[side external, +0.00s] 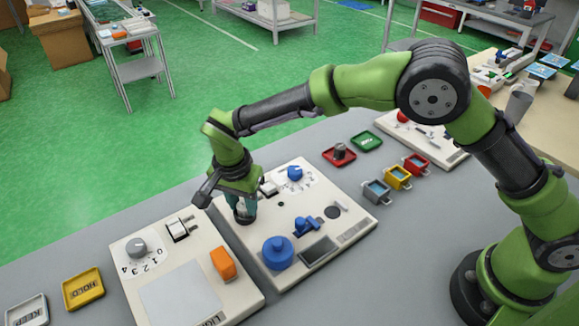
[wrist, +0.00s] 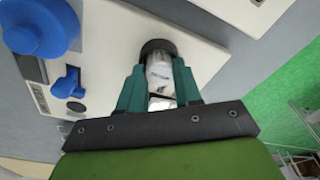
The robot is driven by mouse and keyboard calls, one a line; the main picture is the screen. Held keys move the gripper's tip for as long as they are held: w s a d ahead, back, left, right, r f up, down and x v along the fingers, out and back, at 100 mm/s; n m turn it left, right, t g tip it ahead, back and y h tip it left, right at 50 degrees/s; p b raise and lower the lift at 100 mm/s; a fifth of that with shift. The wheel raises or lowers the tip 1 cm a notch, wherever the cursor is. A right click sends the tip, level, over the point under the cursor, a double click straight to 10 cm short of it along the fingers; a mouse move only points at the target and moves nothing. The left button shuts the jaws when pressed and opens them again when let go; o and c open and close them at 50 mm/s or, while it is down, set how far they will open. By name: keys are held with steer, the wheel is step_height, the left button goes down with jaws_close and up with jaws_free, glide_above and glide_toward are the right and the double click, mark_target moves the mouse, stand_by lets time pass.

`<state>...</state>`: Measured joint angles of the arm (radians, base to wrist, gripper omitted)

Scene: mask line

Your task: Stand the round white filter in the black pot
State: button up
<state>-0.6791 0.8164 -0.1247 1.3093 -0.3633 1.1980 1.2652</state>
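My gripper (wrist: 160,72) points down over the panel, with its two teal fingers on either side of the round white filter (wrist: 160,78). The fingers look closed on the filter's sides. The black pot (wrist: 158,45) shows as a dark round rim at the fingertips, at the far end of the filter. In the side view my gripper (side external: 245,203) is low over the panel, and the black pot (side external: 243,218) is a dark shape right under the fingers. The filter is mostly hidden there. I cannot tell how deep the filter sits in the pot.
The white panel (side external: 350,226) carries a large blue knob (side external: 278,252), a blue lever (side external: 306,227) and a small blue knob (side external: 294,173) near my gripper. A second panel with an orange switch (side external: 223,263) is at the left. Small coloured trays and holders stand at the right.

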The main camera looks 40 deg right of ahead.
mark_target(240, 210)
steer(key=o, duration=0.4)
step_height(240, 210, up, 12)
steer(key=a, duration=0.1)
steer(key=s+d+r+n+y, duration=0.1)
steer(key=s+d+r+y, duration=0.1)
steer(key=d+r, duration=0.5)
steer(key=s+d+r+n+t+y, duration=0.1)
steer(key=s+d+r+n+t, duration=0.2)
steer(key=s+d, duration=0.5)
steer(key=s+d+n+t, duration=0.1)
steer(key=s+d, duration=0.2)
steer(key=s+d+f+n+t, duration=0.1)
steer(key=s+d, duration=0.3)
steer(key=s+d+n+t, duration=0.1)
steer(key=s+d, duration=0.2)
steer(key=shift+s+d+f, duration=0.2)
steer(key=shift+s+f, duration=0.2)
